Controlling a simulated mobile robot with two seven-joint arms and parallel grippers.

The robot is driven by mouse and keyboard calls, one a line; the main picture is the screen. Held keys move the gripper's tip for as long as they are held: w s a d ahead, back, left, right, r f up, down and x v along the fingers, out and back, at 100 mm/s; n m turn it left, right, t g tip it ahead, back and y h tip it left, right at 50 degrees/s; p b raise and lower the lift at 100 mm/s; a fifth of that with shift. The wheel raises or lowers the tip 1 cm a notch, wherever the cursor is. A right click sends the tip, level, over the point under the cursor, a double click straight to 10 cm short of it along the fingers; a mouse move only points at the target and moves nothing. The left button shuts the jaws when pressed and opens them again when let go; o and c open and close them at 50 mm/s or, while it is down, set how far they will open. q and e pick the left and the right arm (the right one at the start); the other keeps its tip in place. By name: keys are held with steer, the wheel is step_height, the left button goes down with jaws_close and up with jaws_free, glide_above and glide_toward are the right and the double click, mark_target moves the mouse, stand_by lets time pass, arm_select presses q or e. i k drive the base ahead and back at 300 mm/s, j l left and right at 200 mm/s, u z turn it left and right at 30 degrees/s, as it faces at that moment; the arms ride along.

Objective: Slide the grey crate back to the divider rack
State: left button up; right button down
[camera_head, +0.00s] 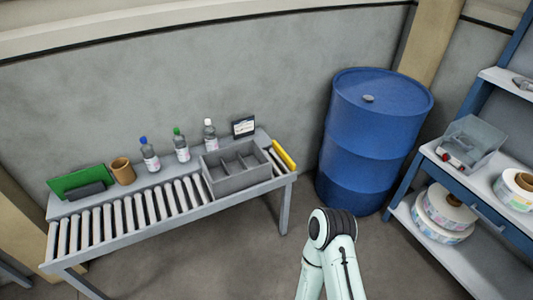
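A grey crate (236,182) sits on the right end of the roller conveyor (157,205). Grey upright dividers (248,158) show at its back part; I cannot tell whether they belong to the crate or to a separate divider rack behind it. No hand touches the crate. One of my arms shows at the bottom, right of centre, with a dark joint at its top. Neither of my grippers is in view.
Bottles (181,147), a brown cup (122,170), a green panel (82,182) and a small sign (243,127) stand along the conveyor's back ledge. A yellow bar (284,154) borders its right end. A blue drum (371,135) and a blue shelf (475,185) stand right.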

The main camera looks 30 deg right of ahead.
mark_target(236, 167)
steer(key=i+l+u, duration=0.1)
steer(key=l, duration=0.4)
steer(key=i+l+u, duration=0.1)
steer(key=l, duration=0.4)
steer(key=i+l+u, duration=0.1)
steer(key=l, duration=0.45)
steer(key=i+l+u, duration=0.1)
steer(key=l, duration=0.45)
steer(key=i, duration=0.1)
